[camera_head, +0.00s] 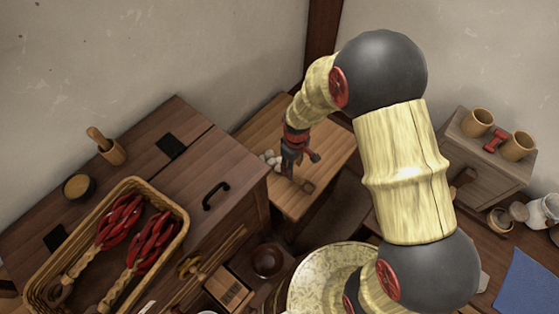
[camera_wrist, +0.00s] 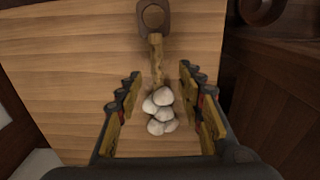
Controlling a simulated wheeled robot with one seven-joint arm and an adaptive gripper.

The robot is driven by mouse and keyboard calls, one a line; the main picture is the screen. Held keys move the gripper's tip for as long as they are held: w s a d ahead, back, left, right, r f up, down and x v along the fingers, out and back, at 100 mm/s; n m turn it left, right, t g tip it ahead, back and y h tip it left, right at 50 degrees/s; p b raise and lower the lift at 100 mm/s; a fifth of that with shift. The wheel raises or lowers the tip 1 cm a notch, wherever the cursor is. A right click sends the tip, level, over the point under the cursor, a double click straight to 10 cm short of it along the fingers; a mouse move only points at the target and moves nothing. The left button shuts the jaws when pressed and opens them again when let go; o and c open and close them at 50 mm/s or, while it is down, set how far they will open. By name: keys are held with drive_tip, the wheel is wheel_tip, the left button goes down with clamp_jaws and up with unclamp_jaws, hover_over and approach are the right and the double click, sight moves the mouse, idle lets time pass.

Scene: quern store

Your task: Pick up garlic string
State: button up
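The garlic string is a cluster of several white bulbs on a tan braided stem with a dark ring at its end. In the wrist view the garlic string (camera_wrist: 159,103) lies on a light wooden surface (camera_wrist: 80,60), between the fingers and running up from them. My gripper (camera_wrist: 158,85) is open, with one finger on each side of the stem and bulbs and gaps on both sides. In the head view my gripper (camera_head: 293,158) points down at the small wooden table (camera_head: 315,197). The white bulbs of the garlic string (camera_head: 270,160) show to its left, partly hidden by it.
A wooden chest (camera_head: 215,165) with a black handle stands left of the small table. A wicker basket (camera_head: 183,215) holding red braided strings is on the left. A patterned plate (camera_head: 320,280) is in front. Wooden cups (camera_head: 478,122) sit on a cabinet at right.

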drive_tip(key=shift+w+f+b, duration=0.2)
drive_tip(key=shift+f+b, duration=0.8)
drive_tip(key=shift+f, duration=1)
drive_tip(key=shift+w+f+b, duration=0.15)
drive_tip(key=shift+f+b, duration=0.8)
drive_tip(key=shift+f, duration=1)
drive_tip(key=shift+c, duration=1.3)
clamp_jaws()
